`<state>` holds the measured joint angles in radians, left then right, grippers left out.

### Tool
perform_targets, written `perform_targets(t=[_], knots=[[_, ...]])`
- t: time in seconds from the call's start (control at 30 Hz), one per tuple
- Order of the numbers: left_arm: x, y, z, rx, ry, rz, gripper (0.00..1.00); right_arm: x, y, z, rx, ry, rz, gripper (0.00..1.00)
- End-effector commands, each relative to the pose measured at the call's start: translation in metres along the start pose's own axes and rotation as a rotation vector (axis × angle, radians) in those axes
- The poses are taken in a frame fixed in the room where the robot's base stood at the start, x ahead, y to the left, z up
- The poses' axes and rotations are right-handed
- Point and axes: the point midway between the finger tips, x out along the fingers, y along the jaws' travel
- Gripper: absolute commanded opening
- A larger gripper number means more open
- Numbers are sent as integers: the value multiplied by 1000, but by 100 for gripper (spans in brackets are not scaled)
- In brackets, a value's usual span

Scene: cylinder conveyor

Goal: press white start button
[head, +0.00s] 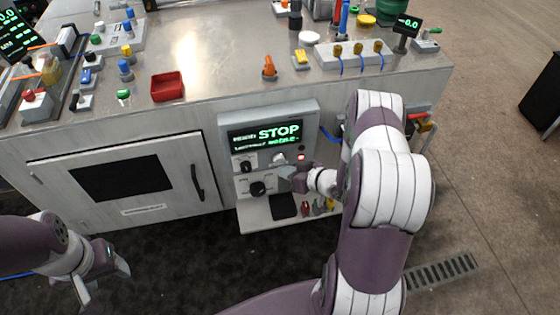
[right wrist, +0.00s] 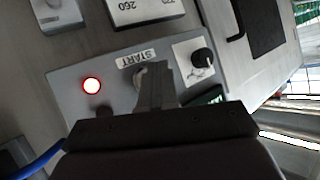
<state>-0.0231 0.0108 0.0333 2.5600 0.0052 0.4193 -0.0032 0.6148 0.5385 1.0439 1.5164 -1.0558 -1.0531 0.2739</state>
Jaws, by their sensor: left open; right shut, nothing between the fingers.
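The control panel (head: 228,118) is on the front of the bench, with a green display reading STOP. My right gripper (head: 285,173) is shut and empty, its fingertips at the panel's lower part. In the right wrist view the shut fingers (right wrist: 152,70) reach beside the START label (right wrist: 135,58). A pale round button (right wrist: 139,77) shows just under that label, partly hidden by the fingers; I cannot tell whether they touch it. A red lamp (right wrist: 92,85) glows beside it. My left gripper (head: 118,266) is open and empty, low at the left, away from the panel.
A small shelf (head: 255,215) below holds a black pad and small coloured items. The bench top (head: 215,60) carries a red tray (head: 167,87) and several fixtures. A cabinet door (head: 120,178) is left of the panel.

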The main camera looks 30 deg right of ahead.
Motion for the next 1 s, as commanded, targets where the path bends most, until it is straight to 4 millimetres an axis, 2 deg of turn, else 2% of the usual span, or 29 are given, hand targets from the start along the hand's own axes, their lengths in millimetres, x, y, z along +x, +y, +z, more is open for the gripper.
perform_targets(t=[1.0], knots=[[0,0,0,0,0,0,58,6,5,-5,0,0,0,0]])
